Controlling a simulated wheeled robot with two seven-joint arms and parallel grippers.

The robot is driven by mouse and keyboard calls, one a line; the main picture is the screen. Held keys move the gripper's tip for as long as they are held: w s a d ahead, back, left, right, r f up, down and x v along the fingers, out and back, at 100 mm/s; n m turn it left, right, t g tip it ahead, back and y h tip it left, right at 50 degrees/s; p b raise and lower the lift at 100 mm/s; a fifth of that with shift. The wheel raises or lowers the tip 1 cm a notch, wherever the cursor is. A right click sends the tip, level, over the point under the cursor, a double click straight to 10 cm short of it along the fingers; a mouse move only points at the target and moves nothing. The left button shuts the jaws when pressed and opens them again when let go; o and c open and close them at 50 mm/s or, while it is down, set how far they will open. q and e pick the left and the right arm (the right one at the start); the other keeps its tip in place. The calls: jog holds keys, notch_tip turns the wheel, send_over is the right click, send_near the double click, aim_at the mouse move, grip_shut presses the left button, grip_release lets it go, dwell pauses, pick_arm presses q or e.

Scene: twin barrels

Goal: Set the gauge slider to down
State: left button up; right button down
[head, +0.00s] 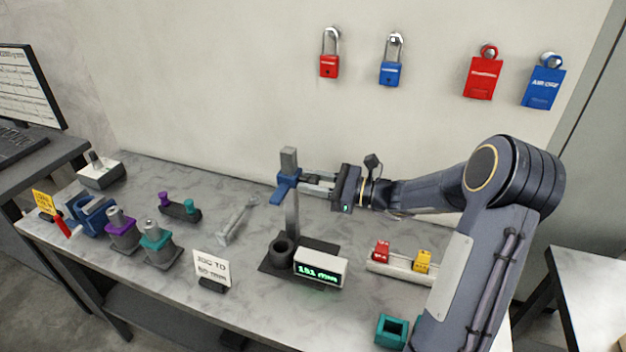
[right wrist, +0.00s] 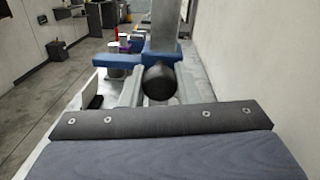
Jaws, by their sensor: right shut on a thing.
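The height gauge has a grey upright post (head: 292,215) with a blue slider (head: 283,190) high on it, not far below the post's top. Its display (head: 320,268) shows green digits that seem to read 191 mm or 151 mm. My right gripper (head: 308,187) reaches in from the right at the slider's height. In the right wrist view, its fingers are shut on the slider's round black knob (right wrist: 159,83), with the blue slider (right wrist: 128,60) and post (right wrist: 165,30) just behind. My left gripper is out of view.
A dark cup (head: 283,251) stands at the post's foot, left of the display. A sign (head: 211,268) stands at the front left. A white tray (head: 400,270) with red and yellow pieces lies right. Purple and teal fixtures (head: 160,243) stand left. Padlocks and tags hang on the wall.

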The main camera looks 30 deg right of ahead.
notch_tip(320, 180, down, 7)
jog(key=b, duration=0.4)
jog(key=shift+r, duration=0.1)
jog(key=c, duration=1.1)
grip_release()
jog(key=shift+s+d, duration=0.1)
jog(key=v, duration=0.7)
jog(key=shift+s+d+b, duration=0.2)
jog(key=shift+s+b, duration=0.05)
jog(key=shift+b, duration=0.2)
